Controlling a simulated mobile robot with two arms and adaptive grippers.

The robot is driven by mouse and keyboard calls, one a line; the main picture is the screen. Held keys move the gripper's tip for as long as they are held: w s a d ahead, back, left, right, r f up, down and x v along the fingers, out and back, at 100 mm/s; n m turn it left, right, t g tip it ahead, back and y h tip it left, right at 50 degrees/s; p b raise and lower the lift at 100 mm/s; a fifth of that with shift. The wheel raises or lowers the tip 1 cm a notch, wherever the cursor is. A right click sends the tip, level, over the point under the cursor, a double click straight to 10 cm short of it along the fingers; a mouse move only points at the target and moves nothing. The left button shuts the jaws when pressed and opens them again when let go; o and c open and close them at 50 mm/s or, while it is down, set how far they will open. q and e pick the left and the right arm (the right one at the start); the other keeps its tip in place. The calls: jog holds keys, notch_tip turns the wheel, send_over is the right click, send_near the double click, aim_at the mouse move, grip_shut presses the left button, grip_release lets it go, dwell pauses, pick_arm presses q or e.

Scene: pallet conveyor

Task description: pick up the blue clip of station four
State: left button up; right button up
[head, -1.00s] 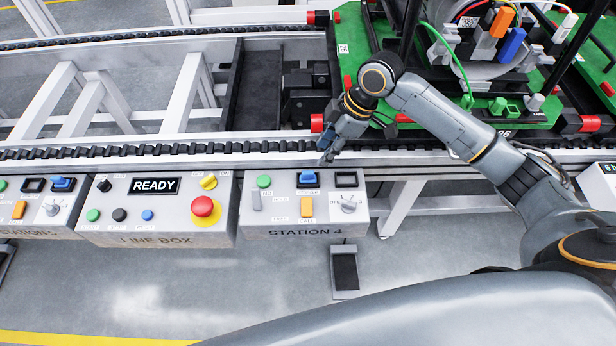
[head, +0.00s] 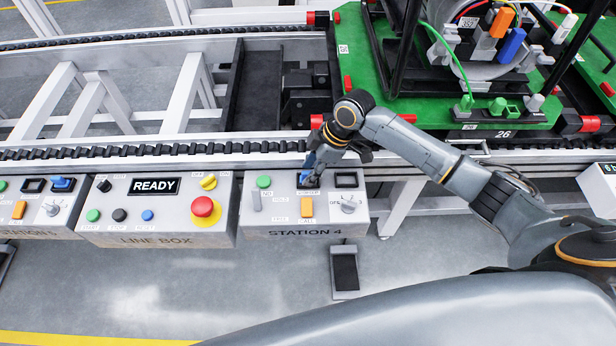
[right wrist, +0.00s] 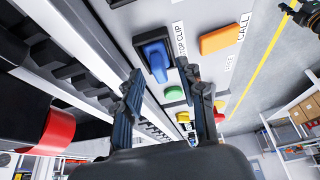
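The blue clip (right wrist: 155,60) sits in a black-framed slot on the grey Station 4 box (head: 281,219), beside a label reading "STOP CLIP". My right gripper (head: 308,180) is over the back of that box and partly hides the clip in the head view. In the right wrist view my right gripper (right wrist: 163,92) has its two fingers apart, with the clip just ahead of the gap between them and nothing held. Whether a finger touches the clip cannot be told. A dark, ringed part at the top right of the wrist view looks like my left arm's end; its fingers are unclear.
The Station 4 box also carries an orange button (head: 307,207), a green button (head: 264,182), a grey switch (head: 348,203) and an empty black slot (head: 346,180). The line box (head: 150,215) stands to its left. The conveyor rail (head: 150,153) runs close behind, with a green pallet (head: 395,110) beyond.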

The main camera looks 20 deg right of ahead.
grip_shut()
jog(key=shift+r, duration=0.1)
